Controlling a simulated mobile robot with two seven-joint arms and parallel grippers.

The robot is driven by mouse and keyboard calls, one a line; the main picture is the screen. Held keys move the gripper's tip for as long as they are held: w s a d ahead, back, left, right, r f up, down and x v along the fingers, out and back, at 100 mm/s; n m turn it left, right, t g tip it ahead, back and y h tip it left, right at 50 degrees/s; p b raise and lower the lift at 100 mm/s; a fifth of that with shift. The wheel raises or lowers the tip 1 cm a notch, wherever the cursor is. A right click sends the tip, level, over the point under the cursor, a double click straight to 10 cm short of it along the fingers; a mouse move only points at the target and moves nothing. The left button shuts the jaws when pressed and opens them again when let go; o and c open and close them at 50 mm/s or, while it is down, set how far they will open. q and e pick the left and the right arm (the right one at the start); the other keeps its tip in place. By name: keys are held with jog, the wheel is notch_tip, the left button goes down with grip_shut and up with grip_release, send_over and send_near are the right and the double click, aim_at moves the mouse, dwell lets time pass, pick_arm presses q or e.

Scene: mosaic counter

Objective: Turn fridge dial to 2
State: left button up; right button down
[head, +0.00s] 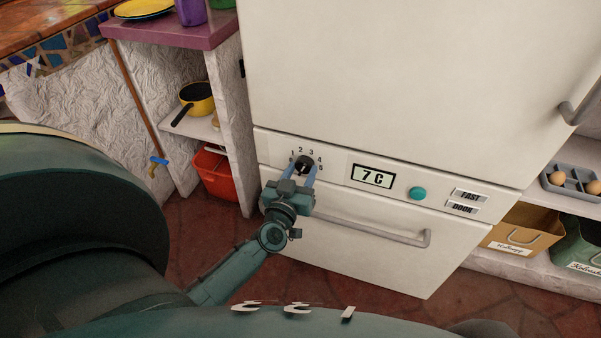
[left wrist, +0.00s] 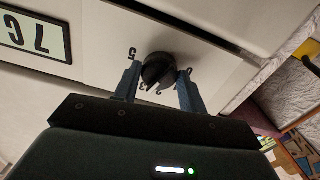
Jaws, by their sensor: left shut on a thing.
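The fridge (head: 370,75) is cream white, with a control strip between its upper door and lower drawer. The black round dial (head: 303,163) sits at the left of this strip, with numbers printed around it. My left gripper (head: 304,171) is shut on the dial, one blue finger on each side. In the left wrist view the dial (left wrist: 158,70) is between the two fingertips of my left gripper (left wrist: 158,82). The exact number that the dial points to is hard to tell. A display (head: 373,176) reads 7 C. My right gripper is not in view.
A teal button (head: 417,193) and FAST and DOOR labels are right of the display. A grey drawer handle (head: 380,232) runs below. A shelf with a yellow pan (head: 197,97) and a red bin (head: 213,172) stand left. An egg tray (head: 572,181) is right.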

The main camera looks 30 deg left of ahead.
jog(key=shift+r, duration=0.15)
pick_arm(q)
jog(key=n, duration=0.3)
jog(key=shift+p, duration=0.3)
jog(key=shift+n, duration=2.3)
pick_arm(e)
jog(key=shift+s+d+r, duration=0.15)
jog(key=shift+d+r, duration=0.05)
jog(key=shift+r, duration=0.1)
pick_arm(q)
jog(key=o, duration=1)
jog(key=shift+c, duration=0.2)
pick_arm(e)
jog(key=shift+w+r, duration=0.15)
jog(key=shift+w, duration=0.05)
pick_arm(q)
jog(key=p+v, duration=0.1)
jog(key=v, duration=1.2)
jog(key=shift+d, duration=0.15)
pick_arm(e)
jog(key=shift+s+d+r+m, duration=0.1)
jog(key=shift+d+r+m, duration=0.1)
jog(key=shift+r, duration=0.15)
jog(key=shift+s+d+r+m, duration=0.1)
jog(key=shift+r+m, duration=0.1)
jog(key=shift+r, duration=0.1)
